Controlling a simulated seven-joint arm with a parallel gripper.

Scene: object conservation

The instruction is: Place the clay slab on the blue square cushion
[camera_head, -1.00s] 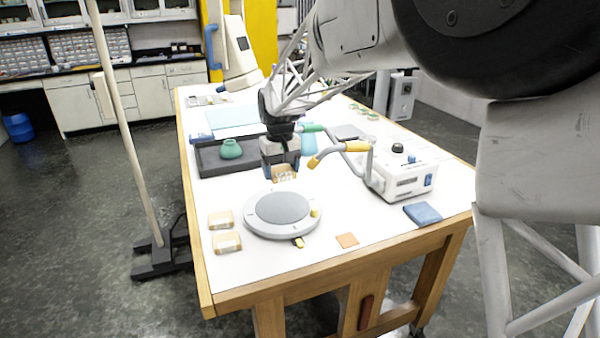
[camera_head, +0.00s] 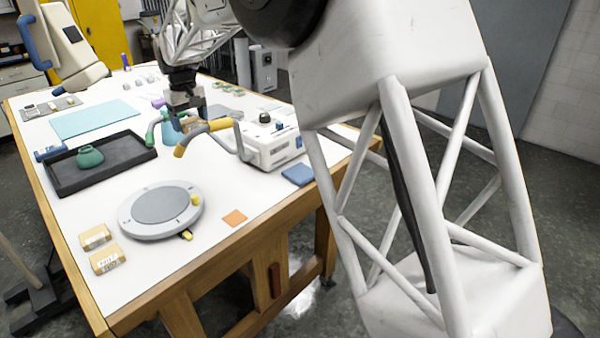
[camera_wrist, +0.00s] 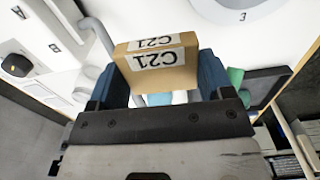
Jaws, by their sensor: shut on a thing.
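My gripper (camera_head: 187,116) is beyond the round grey turntable, close to a yellow-ended crank handle. In the wrist view its blue fingers (camera_wrist: 161,88) are shut on a tan clay slab (camera_wrist: 158,70) with white labels reading C21. The held slab cannot be made out clearly in the head view. The blue square cushion (camera_head: 298,174) lies flat on the table near its right edge, in front of the white crank box. It is bare and to the right of my gripper, nearer the camera.
The white crank box (camera_head: 270,146) and its handle (camera_head: 206,133) stand between my gripper and the cushion. The turntable (camera_head: 160,209), an orange square (camera_head: 235,217) and two tan labelled blocks (camera_head: 107,260) are at the front. A black tray (camera_head: 120,171) holds a green jar (camera_head: 90,156).

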